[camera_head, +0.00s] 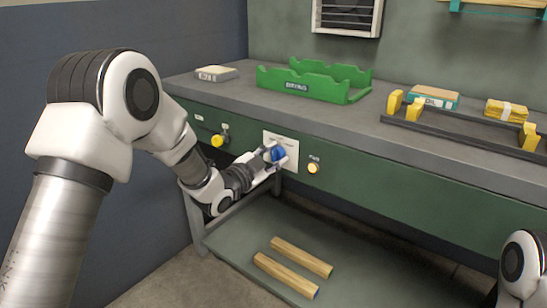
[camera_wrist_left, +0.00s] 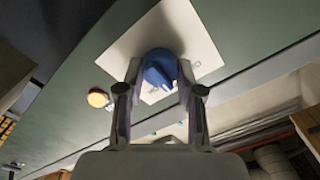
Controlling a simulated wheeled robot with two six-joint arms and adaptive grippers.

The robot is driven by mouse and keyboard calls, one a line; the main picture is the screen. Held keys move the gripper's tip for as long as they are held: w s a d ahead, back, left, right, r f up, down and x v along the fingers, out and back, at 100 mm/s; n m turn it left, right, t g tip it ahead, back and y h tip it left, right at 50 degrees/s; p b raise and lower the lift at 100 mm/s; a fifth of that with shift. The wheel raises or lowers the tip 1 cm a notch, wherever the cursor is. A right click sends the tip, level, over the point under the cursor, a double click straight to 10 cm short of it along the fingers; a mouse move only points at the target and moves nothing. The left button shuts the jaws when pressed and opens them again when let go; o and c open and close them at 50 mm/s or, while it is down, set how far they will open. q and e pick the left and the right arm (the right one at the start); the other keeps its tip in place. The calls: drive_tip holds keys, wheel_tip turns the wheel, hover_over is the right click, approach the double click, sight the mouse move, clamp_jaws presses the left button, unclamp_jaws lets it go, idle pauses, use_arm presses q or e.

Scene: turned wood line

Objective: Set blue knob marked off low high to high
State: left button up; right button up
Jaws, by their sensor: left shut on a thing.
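The blue knob (camera_head: 277,154) sits on a white plate (camera_head: 291,143) on the green front panel of the bench. My left gripper (camera_head: 274,160) is shut on the knob, one finger on each side of it. In the left wrist view the blue knob (camera_wrist_left: 160,68) shows between the two fingertips (camera_wrist_left: 159,82), in front of the white plate (camera_wrist_left: 193,32). The plate's markings are too small to read, so I cannot tell which position the knob points to. My right gripper is out of view; only part of that arm shows at the lower right.
A yellow knob (camera_head: 218,140) is left of the plate, and a round amber button (camera_head: 313,168) is right of it. On the bench top are a green rack (camera_head: 312,84) and a dark holder with yellow uprights (camera_head: 455,129). Wooden bars (camera_head: 287,273) lie on the lower shelf.

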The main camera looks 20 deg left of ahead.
use_arm(q)
drive_tip(key=m+b, duration=0.1)
drive_tip(key=m, duration=0.3)
drive_tip(key=shift+f, duration=0.2)
drive_tip(key=shift+m+b, duration=0.95)
drive_tip(key=shift+m, duration=1.25)
drive_tip(key=o, duration=1.1)
drive_tip(key=shift+d, duration=0.1)
drive_tip(key=shift+o, duration=0.2)
drive_tip(key=v, duration=1.2)
